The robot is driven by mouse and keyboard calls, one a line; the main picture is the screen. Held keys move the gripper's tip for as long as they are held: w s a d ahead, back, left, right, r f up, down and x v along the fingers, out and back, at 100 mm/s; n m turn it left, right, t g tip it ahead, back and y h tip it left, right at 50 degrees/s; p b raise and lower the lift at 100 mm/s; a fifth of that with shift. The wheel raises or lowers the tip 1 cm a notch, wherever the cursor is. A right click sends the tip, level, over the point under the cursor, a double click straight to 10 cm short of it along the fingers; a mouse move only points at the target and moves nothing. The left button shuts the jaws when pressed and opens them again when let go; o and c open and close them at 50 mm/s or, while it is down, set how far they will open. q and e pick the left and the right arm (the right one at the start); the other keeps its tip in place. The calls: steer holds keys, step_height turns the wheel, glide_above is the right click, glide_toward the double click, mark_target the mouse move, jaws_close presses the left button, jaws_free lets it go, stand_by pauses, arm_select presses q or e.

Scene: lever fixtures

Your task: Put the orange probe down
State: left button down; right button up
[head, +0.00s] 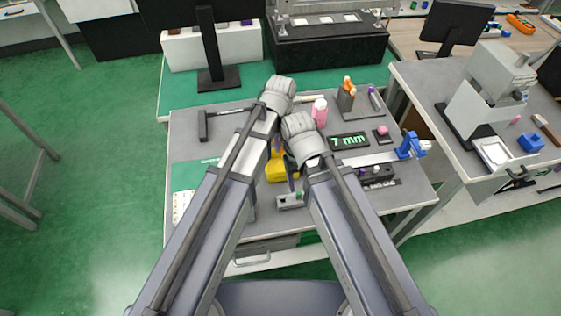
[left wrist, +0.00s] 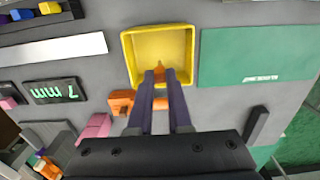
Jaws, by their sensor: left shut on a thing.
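The yellow tray (head: 276,172) lies on the grey workbench, and it also shows in the left wrist view (left wrist: 128,52). My left gripper (left wrist: 160,76) is shut on the orange probe, with its fingertips over the tray's edge nearest the wrist camera. An orange tip (left wrist: 158,70) shows between the fingers. More orange (left wrist: 122,102) shows beside and behind them; I cannot tell if it is all one piece. In the head view, my arms hide most of the orange (head: 277,149) and the left fingers. My right gripper (head: 292,180) is mostly hidden behind its own arm; its jaw opening is unclear.
A green mat (left wrist: 255,60) lies beside the tray. A black "7 mm" display (head: 349,141), a pink bottle (head: 319,111) and a grey holder (head: 356,106) stand to the right. A small grey device (head: 290,201) sits near the front.

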mark_target(281, 153)
arm_select(q)
steer(key=shift+f+b, duration=2.1)
steer(key=shift+f, duration=0.55)
arm_select(e)
steer(key=shift+f, duration=2.7)
arm_select(q)
steer(key=shift+f, duration=0.2)
arm_select(e)
steer(key=shift+f, duration=0.2)
arm_select(q)
steer(key=c, duration=0.8)
jaws_free()
steer(key=shift+c, duration=0.2)
steer(key=shift+r, duration=0.1)
arm_select(e)
steer(key=shift+r, duration=0.1)
arm_select(q)
step_height(281, 153, up, 12)
steer(key=p, duration=1.2)
steer(key=shift+r, duration=0.15)
arm_select(e)
step_height(281, 153, up, 12)
steer(key=shift+r, duration=0.15)
